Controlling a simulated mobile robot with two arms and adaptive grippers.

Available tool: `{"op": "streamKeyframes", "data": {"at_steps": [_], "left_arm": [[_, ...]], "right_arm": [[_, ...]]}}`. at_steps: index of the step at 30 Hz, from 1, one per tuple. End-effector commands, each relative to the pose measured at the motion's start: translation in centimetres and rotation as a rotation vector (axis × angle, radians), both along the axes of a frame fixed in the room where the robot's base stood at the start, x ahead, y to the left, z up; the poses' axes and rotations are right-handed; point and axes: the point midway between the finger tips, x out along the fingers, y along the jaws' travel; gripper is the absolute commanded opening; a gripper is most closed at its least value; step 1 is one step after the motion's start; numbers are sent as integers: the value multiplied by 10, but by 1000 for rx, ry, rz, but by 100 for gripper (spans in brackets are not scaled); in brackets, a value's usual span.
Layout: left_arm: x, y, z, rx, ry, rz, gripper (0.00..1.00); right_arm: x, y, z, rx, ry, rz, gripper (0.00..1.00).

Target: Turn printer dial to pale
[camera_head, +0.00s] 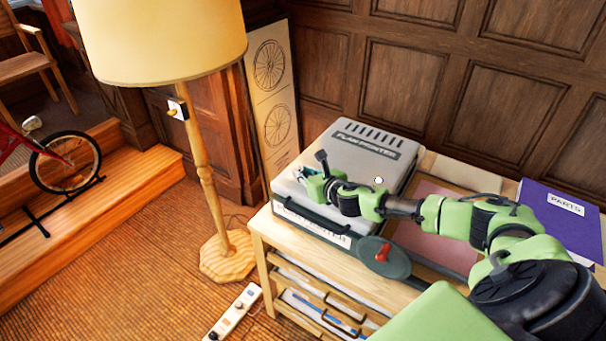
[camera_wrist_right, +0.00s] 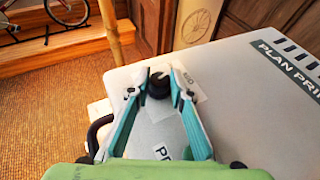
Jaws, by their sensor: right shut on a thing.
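The grey plan printer (camera_head: 340,150) sits on a wooden stand, its name label facing up; it also shows in the right wrist view (camera_wrist_right: 235,90). My right gripper (camera_head: 305,176) is over the printer's left front corner. In the right wrist view its fingers (camera_wrist_right: 158,78) are shut on the black dial (camera_wrist_right: 158,87), one on each side. A pale label with small lettering (camera_wrist_right: 189,79) lies beside the dial, partly hidden by a finger. I cannot tell which mark the dial points to. In the head view the gripper hides the dial. My left gripper is not in view.
A floor lamp (camera_head: 205,195) stands left of the wooden stand (camera_head: 265,228). A purple folder (camera_head: 560,215) lies at right. A power strip (camera_head: 233,312) is on the floor.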

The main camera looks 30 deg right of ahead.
Motion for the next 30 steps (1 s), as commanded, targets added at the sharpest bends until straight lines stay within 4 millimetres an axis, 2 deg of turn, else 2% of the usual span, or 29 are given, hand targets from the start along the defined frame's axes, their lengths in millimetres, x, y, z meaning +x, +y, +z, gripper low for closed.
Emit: {"op": "streamKeyframes", "data": {"at_steps": [9,18,24,30], "left_arm": [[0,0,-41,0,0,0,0],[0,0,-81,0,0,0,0],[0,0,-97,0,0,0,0],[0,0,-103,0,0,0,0]], "right_arm": [[1,-7,-7,-4,-1,278,0],[2,-9,-6,-2,-2,456,0],[2,-9,-4,-2,-1,527,0],[2,-9,-1,-1,-1,560,0]]}}
